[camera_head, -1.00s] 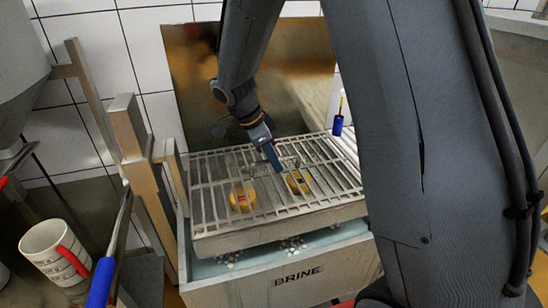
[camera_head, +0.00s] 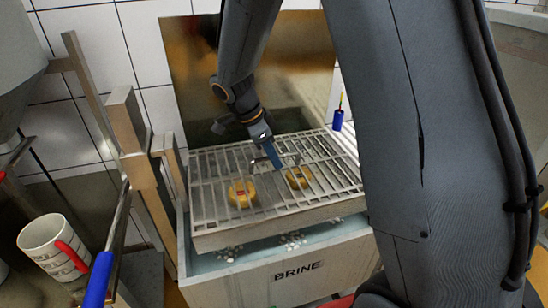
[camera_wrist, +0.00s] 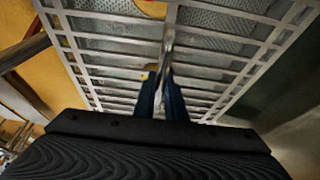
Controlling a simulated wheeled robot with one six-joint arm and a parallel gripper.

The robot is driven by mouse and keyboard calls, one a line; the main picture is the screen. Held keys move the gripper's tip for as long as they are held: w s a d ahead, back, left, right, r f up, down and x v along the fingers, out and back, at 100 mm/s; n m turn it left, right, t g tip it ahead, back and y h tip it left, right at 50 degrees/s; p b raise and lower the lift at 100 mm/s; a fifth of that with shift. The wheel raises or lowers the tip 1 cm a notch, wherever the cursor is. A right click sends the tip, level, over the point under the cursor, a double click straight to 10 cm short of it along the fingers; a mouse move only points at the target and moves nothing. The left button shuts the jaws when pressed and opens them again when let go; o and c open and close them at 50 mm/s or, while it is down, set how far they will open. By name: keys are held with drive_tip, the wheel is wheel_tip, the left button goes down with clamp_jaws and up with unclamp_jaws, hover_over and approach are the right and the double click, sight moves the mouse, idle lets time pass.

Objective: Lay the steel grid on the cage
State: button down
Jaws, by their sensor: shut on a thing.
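The steel grid (camera_head: 225,165) is a flat rack of pale metal bars, and it spans the top of the brine tub. My gripper (camera_head: 278,163) has its blue fingers shut on an upright handle near the grid's middle. The wrist view shows the fingers (camera_wrist: 162,98) around the handle, with the grid bars (camera_wrist: 115,58) spread beyond. A pale solid-looking side (camera_head: 240,236) shows under the grid's front edge; I cannot tell whether it is the cage's wall or part of the grid. Two yellow round pieces (camera_head: 242,194) (camera_head: 298,178) show among the bars.
The tub (camera_head: 235,290) is marked BRINE, with pale liquid and small checkered pieces (camera_head: 291,239) below the grid. A wooden post (camera_head: 130,130) stands close on the left. My arm hides the right side.

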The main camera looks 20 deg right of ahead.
drive_tip(key=shift+f, duration=0.1)
drive_tip(key=c, duration=1.7)
unclamp_jaws()
drive_tip(key=shift+f, duration=0.1)
